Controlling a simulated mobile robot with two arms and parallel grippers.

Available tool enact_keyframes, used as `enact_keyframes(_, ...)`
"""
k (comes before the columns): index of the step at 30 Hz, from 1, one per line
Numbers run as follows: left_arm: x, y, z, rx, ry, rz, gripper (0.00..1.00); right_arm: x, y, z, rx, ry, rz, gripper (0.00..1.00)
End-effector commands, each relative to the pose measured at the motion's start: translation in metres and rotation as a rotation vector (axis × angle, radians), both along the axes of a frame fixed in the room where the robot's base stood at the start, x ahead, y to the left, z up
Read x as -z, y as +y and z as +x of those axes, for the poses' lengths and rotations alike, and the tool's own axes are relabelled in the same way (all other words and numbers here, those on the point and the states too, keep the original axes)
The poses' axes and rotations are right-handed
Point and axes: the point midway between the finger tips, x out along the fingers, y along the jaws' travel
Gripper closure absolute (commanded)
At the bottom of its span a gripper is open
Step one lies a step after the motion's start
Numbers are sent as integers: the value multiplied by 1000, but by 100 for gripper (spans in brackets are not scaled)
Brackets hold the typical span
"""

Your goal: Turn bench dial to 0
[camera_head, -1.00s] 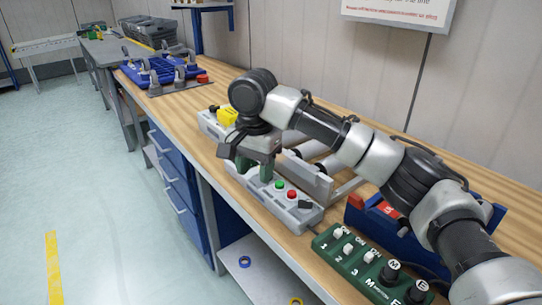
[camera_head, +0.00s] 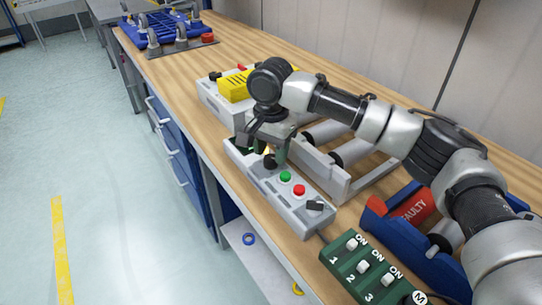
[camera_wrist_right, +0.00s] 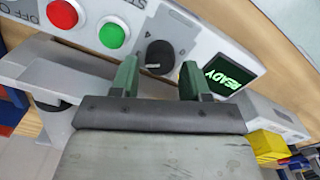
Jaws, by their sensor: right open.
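The bench dial (camera_wrist_right: 159,56) is a round black knob with a pale pointer line, set on the grey control box (camera_head: 294,208). In the wrist view it sits between a green button and a small screen reading READY (camera_wrist_right: 222,78); the pointer's scale is too small to read. In the head view the dial (camera_head: 270,161) is partly hidden by my right gripper (camera_head: 266,151). That gripper is open, its two green fingers on either side of the dial in the wrist view (camera_wrist_right: 159,68). I cannot tell whether they touch it. My left gripper is out of view.
A green switch panel (camera_head: 365,270) and blue tray (camera_head: 385,222) stand nearer. A roller conveyor (camera_head: 350,160) lies behind; a yellow item (camera_head: 235,88) lies beyond.

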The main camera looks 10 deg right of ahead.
Motion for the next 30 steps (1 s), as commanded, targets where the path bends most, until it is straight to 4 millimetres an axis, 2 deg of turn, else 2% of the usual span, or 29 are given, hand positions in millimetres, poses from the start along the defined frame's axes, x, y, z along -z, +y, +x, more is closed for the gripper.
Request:
enact_keyframes(3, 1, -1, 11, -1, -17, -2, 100, 14, 0, 0, -1, 0, 0, 54)
enact_keyframes(7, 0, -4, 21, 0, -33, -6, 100, 21, 0, 0, -1, -1, 1, 54)
enact_keyframes(15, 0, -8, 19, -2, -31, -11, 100, 22, 0, 0, -1, -1, 1, 54)
enact_keyframes(22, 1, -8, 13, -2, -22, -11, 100, 22, 0, 0, -1, -1, 1, 88)
enact_keyframes(30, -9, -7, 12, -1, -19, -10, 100, 19, 0, 0, -26, 0, 0, 89)
